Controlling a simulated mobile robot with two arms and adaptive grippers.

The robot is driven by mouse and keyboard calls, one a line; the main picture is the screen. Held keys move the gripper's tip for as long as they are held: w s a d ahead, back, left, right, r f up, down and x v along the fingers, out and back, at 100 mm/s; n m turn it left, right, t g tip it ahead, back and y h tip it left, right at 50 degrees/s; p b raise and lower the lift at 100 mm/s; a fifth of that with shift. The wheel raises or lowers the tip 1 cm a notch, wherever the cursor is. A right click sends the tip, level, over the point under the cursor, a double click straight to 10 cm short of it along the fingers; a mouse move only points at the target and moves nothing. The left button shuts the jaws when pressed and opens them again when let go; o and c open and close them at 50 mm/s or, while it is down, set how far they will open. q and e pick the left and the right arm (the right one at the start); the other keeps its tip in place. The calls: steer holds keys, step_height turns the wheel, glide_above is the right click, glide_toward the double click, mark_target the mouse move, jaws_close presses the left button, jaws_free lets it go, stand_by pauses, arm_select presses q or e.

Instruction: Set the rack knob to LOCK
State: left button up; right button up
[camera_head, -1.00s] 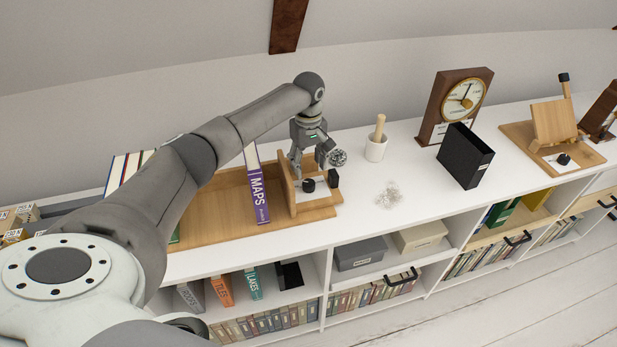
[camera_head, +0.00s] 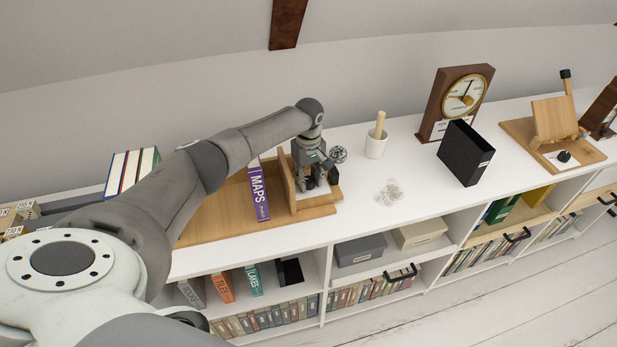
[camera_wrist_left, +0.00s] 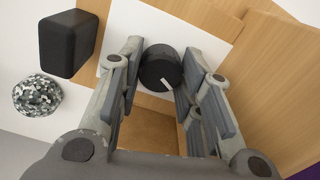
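The rack knob (camera_wrist_left: 160,68) is a black round knob with a white pointer mark, on a white plate (camera_wrist_left: 170,28) at the end of the wooden rack (camera_head: 318,210). In the left wrist view it sits between the two fingers of my left gripper (camera_wrist_left: 157,85). The fingers are apart, with a small gap on at least one side; I cannot tell whether either touches. In the head view my left gripper (camera_head: 311,178) points down over the plate and hides most of the knob. No LOCK lettering is readable. My right gripper is not in view.
A black block (camera_wrist_left: 68,42) stands beside the knob, and a speckled ball (camera_wrist_left: 37,95) is near the left finger. The purple MAPS book (camera_head: 259,193) stands in the rack. A white cup (camera_head: 376,145), clear pieces (camera_head: 389,192) and a black binder (camera_head: 465,153) are to the right.

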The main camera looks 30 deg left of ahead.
arm_select(q)
steer(key=c, duration=0.4)
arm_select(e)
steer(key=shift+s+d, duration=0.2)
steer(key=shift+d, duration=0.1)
